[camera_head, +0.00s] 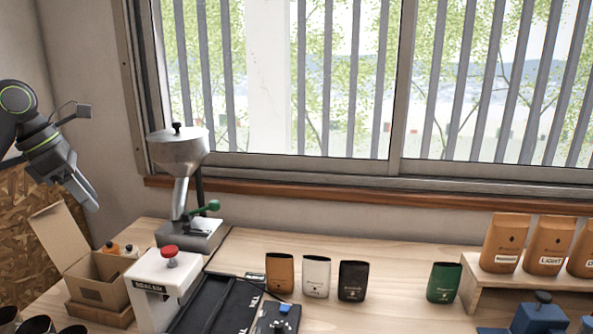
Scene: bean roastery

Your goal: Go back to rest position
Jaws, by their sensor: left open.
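My left gripper (86,193) is at the far left, raised above the open cardboard box. Its fingers point down and to the right, open, with nothing between them, and it touches nothing that I can see. My right gripper is not in the picture.
An open cardboard box (98,281) stands below my left gripper. A metal grinder (180,153) and a white sealer (152,286) with a red knob stand beside it. Orange, white, black and green (443,282) pouches stand on the table. Larger orange bags (505,245) stand on a wooden riser at right.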

